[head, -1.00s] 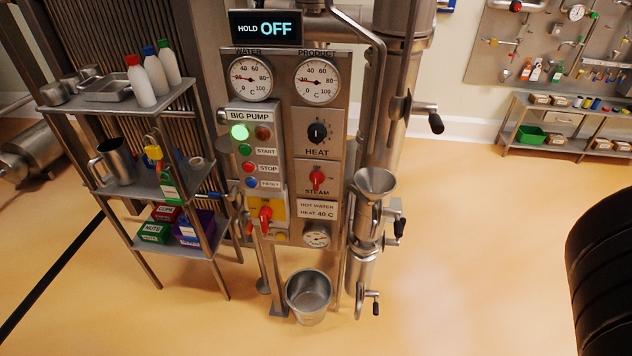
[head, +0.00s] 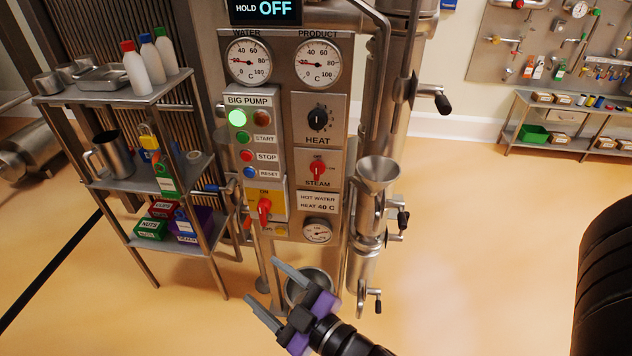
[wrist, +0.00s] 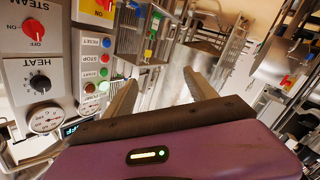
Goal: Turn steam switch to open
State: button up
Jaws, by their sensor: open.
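The steam switch (head: 317,168) is a red knob on a grey plate marked STEAM, low on the right side of the control panel, below the black HEAT knob (head: 318,119). My gripper (head: 262,285) is at the bottom of the head view, below and in front of the panel. Its two fingers are spread with nothing between them. It is apart from the switch. In the wrist view the fingers (wrist: 163,95) point away from the switch.
A red switch on a yellow plate (head: 264,209) sits left of and below the steam switch. A metal funnel (head: 378,172) and pipes stand right of the panel. A steel bucket (head: 308,280) is behind my gripper. A loaded shelf (head: 120,92) stands left.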

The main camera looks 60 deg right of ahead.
jog(key=w+d+f+n+g+h+b, duration=0.15)
jog(key=w+d+h, duration=0.25)
jog(key=w+d, duration=0.5)
jog(key=g+h, duration=0.9)
send_near(316, 175)
jog(key=d, duration=0.2)
jog(key=shift+m, duration=0.25)
jog(key=x, duration=0.7)
jog(key=shift+w+d+r, duration=0.15)
jog(key=shift+w+d, duration=0.05)
jog(key=shift+w, duration=0.2)
jog(key=c, duration=1.4)
